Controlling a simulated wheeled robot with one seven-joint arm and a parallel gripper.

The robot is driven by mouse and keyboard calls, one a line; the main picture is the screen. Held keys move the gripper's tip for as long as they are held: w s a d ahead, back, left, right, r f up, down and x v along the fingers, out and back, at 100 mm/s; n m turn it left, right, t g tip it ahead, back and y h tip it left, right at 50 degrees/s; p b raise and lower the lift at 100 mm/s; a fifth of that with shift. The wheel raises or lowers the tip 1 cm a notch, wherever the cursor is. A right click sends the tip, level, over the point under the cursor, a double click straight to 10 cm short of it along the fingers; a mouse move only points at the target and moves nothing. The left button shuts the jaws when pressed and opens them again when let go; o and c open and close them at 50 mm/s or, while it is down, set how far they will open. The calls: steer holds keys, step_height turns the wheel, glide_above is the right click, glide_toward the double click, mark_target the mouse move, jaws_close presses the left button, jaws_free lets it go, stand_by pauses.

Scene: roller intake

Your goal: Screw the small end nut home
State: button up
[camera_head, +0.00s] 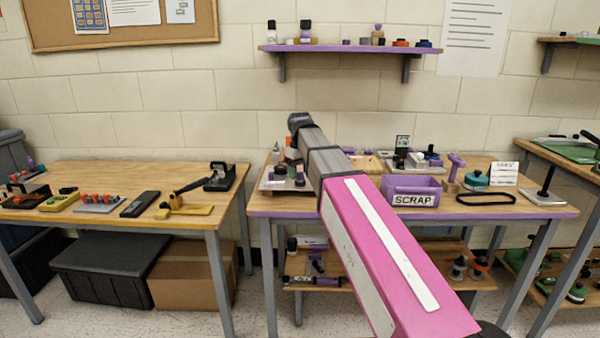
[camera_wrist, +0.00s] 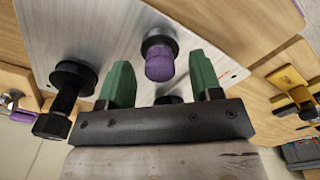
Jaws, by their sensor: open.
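In the wrist view my gripper (camera_wrist: 158,62) has two green fingers, spread apart with nothing held. A purple cylindrical piece on a dark collar (camera_wrist: 160,57) stands on a grey metal plate (camera_wrist: 110,22), between and just beyond the fingertips. To the left, a black flanged post (camera_wrist: 73,80) has a black hex-shaped end (camera_wrist: 50,126). Another dark round part (camera_wrist: 168,99) shows low between the fingers, mostly hidden. I cannot tell which part is the small end nut. In the head view the plate (camera_head: 268,185) lies at the bench's left; my arm hides the gripper.
The purple-edged bench (camera_head: 520,205) also holds a purple SCRAP bin (camera_head: 412,190), a black loop (camera_head: 486,198) and a teal device (camera_head: 476,180). A purple shelf (camera_head: 350,48) hangs above. The left bench (camera_head: 100,172) carries several tools, with a floor gap between the benches.

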steer(key=n, duration=0.5)
steer(key=shift+n, duration=0.3)
steer(key=n, duration=1.6)
jaws_close()
steer(key=m, duration=0.4)
stand_by(0.3)
